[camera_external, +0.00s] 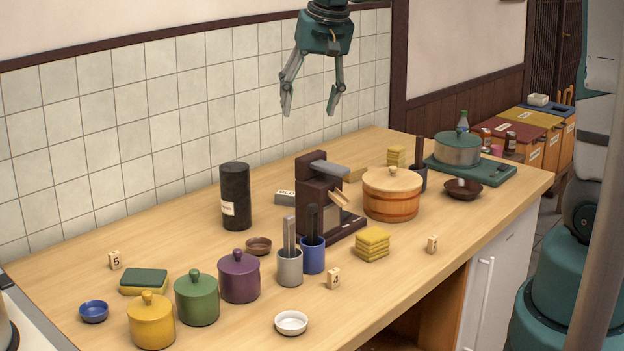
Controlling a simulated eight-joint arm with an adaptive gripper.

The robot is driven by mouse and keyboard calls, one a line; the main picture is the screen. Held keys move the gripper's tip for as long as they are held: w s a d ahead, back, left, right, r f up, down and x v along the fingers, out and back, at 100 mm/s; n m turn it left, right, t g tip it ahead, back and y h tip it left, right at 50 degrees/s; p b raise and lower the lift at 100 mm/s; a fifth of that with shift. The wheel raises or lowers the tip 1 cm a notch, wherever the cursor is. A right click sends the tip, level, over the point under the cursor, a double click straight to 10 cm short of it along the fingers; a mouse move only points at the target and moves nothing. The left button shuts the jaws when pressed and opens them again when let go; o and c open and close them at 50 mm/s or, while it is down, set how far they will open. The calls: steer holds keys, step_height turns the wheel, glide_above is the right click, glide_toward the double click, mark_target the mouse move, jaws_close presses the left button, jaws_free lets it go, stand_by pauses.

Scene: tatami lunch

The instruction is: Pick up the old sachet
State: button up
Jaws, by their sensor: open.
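My gripper (311,106) hangs open and empty at the top middle, high above the back of the counter, with its fingers pointing down. No thing in view is plainly readable as an old sachet. A stack of flat yellow packets (372,245) lies on the counter right of the middle, and a smaller yellow stack (396,156) lies farther back. A small grey piece with a pale label (285,197) lies partly hidden behind the dark brown machine (312,197). Its kind is too small to tell. My gripper touches none of these.
A black canister (235,197), a wooden tub (391,196) and two utensil cups (290,267) stand around the machine. Lidded yellow, green and purple pots (239,277) stand front left. A pot (457,149) sits on a green base at right. The counter's left rear is clear.

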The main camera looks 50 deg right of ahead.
steer(key=w+d+f+m+g+p, duration=0.1)
steer(key=w+d+f+m, duration=0.15)
steer(key=w+f, duration=0.2)
steer(key=w+d+f+m+g+p, duration=0.1)
steer(key=w+d+f, duration=0.25)
steer(key=w, duration=0.25)
steer(key=m+g+p, duration=0.1)
steer(key=m+p, duration=0.1)
glide_toward(288, 191)
steer(key=shift+s+a, duration=0.1)
steer(key=shift+s, duration=0.15)
steer(key=shift+w+d+f+m, duration=0.2)
steer(key=shift+f+m, duration=0.15)
steer(key=shift+f, duration=0.25)
steer(key=shift+f+p, duration=0.3)
steer(key=shift+f, duration=0.95)
steer(key=shift+f, duration=0.1)
steer(key=shift+f+p, duration=0.35)
steer(key=shift+f, duration=2.2)
